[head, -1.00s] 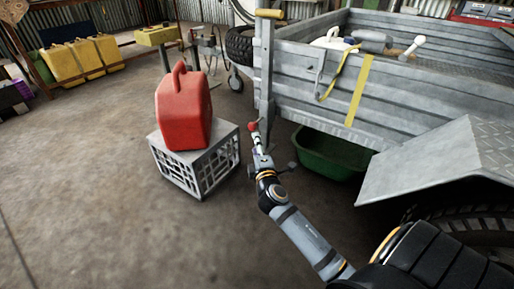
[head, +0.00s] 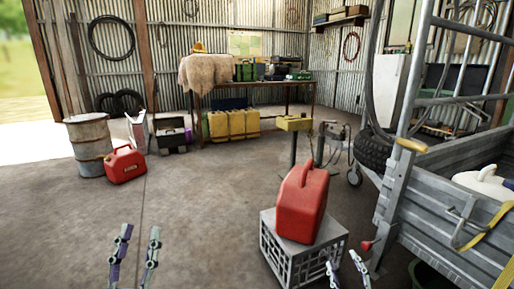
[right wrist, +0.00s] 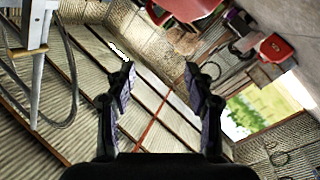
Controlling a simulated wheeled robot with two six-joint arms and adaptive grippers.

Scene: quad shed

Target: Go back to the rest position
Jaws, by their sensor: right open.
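My left gripper (head: 136,256) shows at the bottom left of the head view, its two fingers apart with only bare floor seen between them. My right gripper (head: 346,271) is at the bottom of the head view, just in front of the crate's right side, with its fingers apart. In the right wrist view its open fingers (right wrist: 160,85) have nothing between them but the background of wall and roof sheeting. A red fuel can (head: 301,203) stands upright on a grey plastic crate (head: 284,262).
A metal trailer (head: 440,215) with a red-knobbed lever stands close at the right. Another red can (head: 125,165) sits by a drum (head: 88,146) at the left. A workbench (head: 265,84) with yellow containers is at the back. The floor at centre left is clear.

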